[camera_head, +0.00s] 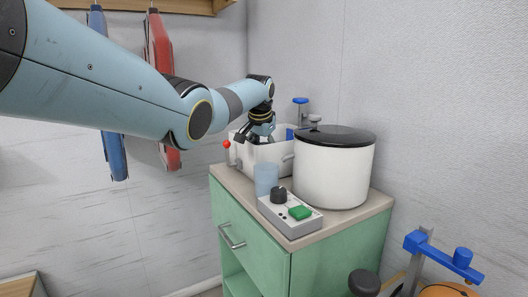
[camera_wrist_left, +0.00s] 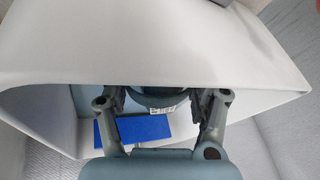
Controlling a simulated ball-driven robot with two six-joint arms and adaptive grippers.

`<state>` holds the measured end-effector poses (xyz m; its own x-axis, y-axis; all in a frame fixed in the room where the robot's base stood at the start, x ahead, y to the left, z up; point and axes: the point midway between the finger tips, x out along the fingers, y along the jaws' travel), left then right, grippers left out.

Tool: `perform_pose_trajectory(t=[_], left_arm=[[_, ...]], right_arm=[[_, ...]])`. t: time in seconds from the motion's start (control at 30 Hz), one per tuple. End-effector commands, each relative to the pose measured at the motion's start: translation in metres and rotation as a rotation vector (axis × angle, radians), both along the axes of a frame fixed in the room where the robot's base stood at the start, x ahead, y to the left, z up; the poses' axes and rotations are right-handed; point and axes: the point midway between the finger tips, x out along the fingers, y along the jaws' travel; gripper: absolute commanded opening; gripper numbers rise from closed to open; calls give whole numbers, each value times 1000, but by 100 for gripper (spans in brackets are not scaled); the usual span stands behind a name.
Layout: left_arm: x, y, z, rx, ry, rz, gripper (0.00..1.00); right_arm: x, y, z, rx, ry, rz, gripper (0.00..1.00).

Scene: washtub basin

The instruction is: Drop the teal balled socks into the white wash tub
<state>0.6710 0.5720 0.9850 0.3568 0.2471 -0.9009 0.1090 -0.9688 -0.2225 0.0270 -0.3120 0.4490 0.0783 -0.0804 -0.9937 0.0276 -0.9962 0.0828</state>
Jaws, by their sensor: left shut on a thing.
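The white wash tub (camera_head: 268,156) stands on the green cabinet, behind the cup and beside the lidded pot. My left gripper (camera_head: 258,135) reaches in from the left and points down at the tub's opening. In the left wrist view, my left gripper (camera_wrist_left: 160,108) is shut on a dark teal rounded thing (camera_wrist_left: 158,92) with a small white label, which looks like the teal balled socks. The tub's pale wall (camera_wrist_left: 150,45) fills much of that view and may hide part of the socks. In the head view the socks are hard to make out. My right gripper is out of view.
A white pot (camera_head: 332,170) with a black lid stands right of the tub. A pale blue cup (camera_head: 266,180) and a control box (camera_head: 292,218) with a black knob and green button sit in front. A blue block (camera_wrist_left: 133,131) shows beside the gripper. Red and blue boards hang behind.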

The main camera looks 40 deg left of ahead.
Motion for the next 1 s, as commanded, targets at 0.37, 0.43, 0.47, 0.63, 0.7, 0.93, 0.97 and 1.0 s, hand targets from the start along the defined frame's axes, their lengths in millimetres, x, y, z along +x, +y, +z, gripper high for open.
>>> perform_pose_trajectory(t=[0.37,0.43,0.47,0.63,0.7,0.93,0.97,1.0], left_arm=[[1,0,-4,1,-2,0,30],[0,0,-6,1,-2,0,30],[0,0,-7,1,-2,0,30],[0,0,-12,1,-1,0,30],[0,0,-11,1,-2,0,30],[0,0,-11,1,-2,0,85],[0,0,-11,1,-2,0,85],[0,0,-11,1,-2,0,85]], right_arm=[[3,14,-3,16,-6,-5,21],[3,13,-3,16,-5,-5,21],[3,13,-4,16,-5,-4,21],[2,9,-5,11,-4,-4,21],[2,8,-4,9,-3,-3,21],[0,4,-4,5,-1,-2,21],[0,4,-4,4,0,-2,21],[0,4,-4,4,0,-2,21]])
